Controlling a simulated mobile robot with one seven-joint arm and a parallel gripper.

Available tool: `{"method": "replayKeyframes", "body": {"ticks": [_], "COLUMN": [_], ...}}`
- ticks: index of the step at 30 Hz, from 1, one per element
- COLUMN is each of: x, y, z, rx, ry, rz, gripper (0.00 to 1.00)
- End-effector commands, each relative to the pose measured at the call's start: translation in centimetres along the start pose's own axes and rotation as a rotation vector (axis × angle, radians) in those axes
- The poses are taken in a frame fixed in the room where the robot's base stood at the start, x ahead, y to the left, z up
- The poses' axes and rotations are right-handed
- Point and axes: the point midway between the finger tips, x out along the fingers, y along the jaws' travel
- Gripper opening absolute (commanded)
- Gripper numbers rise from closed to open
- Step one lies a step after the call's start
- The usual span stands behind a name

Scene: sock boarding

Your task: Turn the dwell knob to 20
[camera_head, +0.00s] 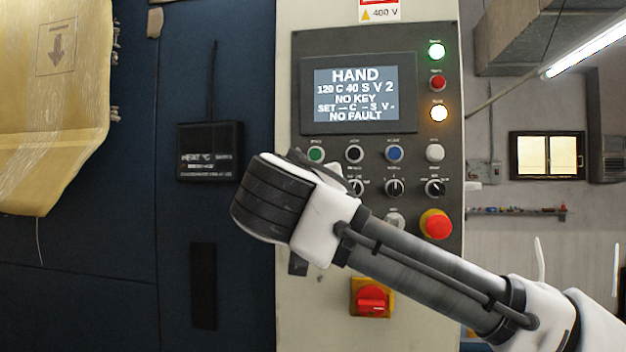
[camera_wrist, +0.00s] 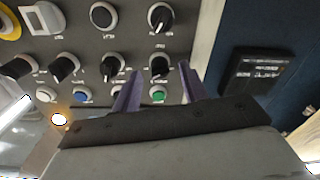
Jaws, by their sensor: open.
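Several black rotary knobs sit in a row on the grey control panel (camera_head: 306,60); their labels are too small to read, so I cannot tell which one is the dwell knob. In the wrist view, which shows the panel upside down, my gripper (camera_wrist: 160,72) is open, its two purple fingers either side of the end knob (camera_wrist: 160,62) above the green button (camera_wrist: 158,96). I cannot tell whether they touch it. In the head view my wrist hides that knob and the fingers.
Other knobs (camera_wrist: 112,66) and a blue button (camera_head: 394,153) are close by. A red emergency stop (camera_head: 435,224) is at the panel's lower right, and a red rotary switch (camera_head: 371,299) is below. A black heat box (camera_head: 209,151) stands out on the dark blue wall at left.

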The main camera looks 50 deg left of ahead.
Motion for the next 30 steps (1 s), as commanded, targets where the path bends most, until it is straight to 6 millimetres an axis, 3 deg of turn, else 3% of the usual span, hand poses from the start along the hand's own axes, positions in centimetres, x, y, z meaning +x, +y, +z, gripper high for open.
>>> {"method": "replayKeyframes", "body": {"ticks": [12,22,30], "x": [1.03,1.01,1.02], "y": [0.01,0.02,0.02], "z": [0.07,0.06,0.08], "rx": [0.001,0.001,-0.024], "ry": [0.0,-0.001,-0.003], "rz": [0.0,0.0,-0.001], "gripper": [0.43,0.01,0.0]}}
